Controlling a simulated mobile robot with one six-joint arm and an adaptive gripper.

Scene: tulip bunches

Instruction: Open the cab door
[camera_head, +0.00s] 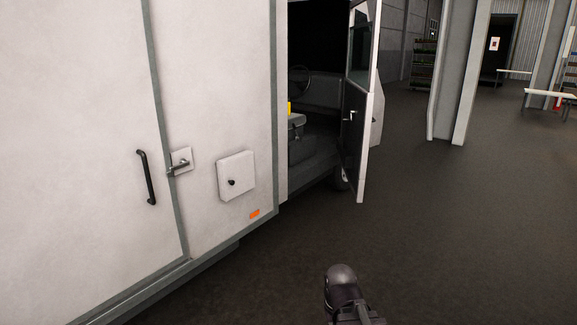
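The cab door (361,105) of the white vehicle stands swung outward, away from the cab opening. Its dark inner side, with a light inner handle, and its pale edge show. Through the open doorway I see the dark cab interior (318,135) with a steering wheel and something yellow near the seat. A dark, rounded part of my arm shows at the bottom centre, well apart from the door. My gripper's fingers are not visible.
The white box body (85,130) fills the left, with a black grab handle (147,177), a metal latch (179,163) and a small square hatch (237,176). Dark floor (440,235) is clear at the right. Grey pillars (456,75) and benches stand farther back.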

